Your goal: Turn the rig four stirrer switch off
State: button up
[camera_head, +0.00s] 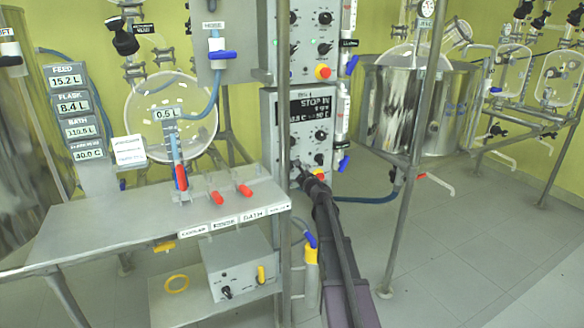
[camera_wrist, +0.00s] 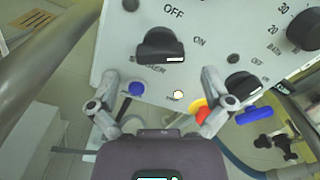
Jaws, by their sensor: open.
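In the wrist view, a black rotary switch (camera_wrist: 160,45) sits on a pale control panel (camera_wrist: 115,50). OFF is printed above it and ON to its upper right. Its bar lies roughly crosswise, with the white mark at its right end, on the ON side. The lettering below is partly legible. My gripper (camera_wrist: 160,80) is open, one finger on each side below the switch, apart from it and empty. In the head view my gripper (camera_head: 301,171) is at the lower left of the lower control panel (camera_head: 282,125) and hides the switch there.
Other black knobs (camera_wrist: 244,84) and a red-yellow button (camera_wrist: 200,108) are close to the right finger. A metal post (camera_head: 284,130) stands just left of the panel. A steel bench (camera_head: 120,225) is at left. A steel vessel (camera_head: 450,110) stands at right, with open floor in front.

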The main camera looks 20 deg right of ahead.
aim_at(292, 167)
jog(key=shift+w+a, duration=0.1)
jog(key=shift+w, duration=2.05)
jog(key=c, duration=1)
